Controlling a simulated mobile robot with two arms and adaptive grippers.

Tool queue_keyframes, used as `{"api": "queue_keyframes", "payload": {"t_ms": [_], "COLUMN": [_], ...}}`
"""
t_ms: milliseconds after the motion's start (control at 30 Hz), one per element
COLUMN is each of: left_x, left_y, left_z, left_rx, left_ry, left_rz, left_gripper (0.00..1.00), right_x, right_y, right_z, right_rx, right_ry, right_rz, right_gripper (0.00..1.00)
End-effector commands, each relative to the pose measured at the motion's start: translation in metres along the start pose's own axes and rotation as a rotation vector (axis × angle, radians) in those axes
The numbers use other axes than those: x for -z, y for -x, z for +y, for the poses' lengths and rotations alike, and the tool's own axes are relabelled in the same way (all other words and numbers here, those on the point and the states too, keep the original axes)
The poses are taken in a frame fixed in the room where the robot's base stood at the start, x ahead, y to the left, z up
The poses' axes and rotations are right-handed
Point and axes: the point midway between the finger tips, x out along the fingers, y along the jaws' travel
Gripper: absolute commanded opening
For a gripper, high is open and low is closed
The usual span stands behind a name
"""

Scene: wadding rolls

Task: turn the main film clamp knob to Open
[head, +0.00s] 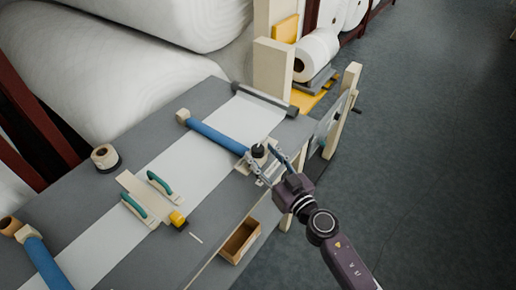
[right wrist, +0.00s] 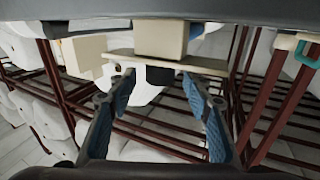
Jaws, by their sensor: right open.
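The film clamp is a blue bar (head: 220,137) across the white film strip (head: 160,168) on the grey table. A dark knob (head: 258,150) stands at its right end, near the table edge. My right gripper (head: 268,164) is right beside this knob, with its fingers apart. In the right wrist view my open gripper (right wrist: 157,74) has blue pads on both sides and nothing clasped. A black block (right wrist: 160,76) under a beige plate (right wrist: 200,63) shows between the fingertips; I cannot tell whether it is the knob. The knob's setting is too small to read. My left gripper is out of view.
A second blue bar (head: 46,262) is at lower left, a tape roll (head: 104,157) at left. An open wooden box (head: 240,241) sits below the edge. Floor at right is clear.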

Motion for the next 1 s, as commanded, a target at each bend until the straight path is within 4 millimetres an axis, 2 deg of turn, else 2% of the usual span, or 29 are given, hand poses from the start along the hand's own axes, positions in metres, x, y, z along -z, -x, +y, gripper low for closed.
{"api": "queue_keyframes", "payload": {"t_ms": [33, 200, 533, 933, 1000], "left_x": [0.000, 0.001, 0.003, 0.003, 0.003], "left_y": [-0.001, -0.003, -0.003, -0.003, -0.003], "left_z": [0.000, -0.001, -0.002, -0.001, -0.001], "left_rx": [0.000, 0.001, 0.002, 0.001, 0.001], "left_ry": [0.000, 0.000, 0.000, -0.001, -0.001], "left_rz": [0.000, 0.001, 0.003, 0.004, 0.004], "left_gripper": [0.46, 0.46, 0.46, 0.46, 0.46], "right_x": [0.001, 0.000, 0.000, 0.000, 0.000], "right_y": [-0.009, -0.025, -0.028, -0.028, -0.028], "right_z": [0.000, 0.000, 0.000, 0.000, 0.000], "right_rx": [0.000, 0.000, -0.001, -0.001, 0.000], "right_ry": [0.000, 0.000, 0.000, 0.000, 0.000], "right_rz": [0.002, 0.001, 0.000, 0.000, 0.000], "right_gripper": [0.46, 0.46, 0.46, 0.03, 0.03]}}
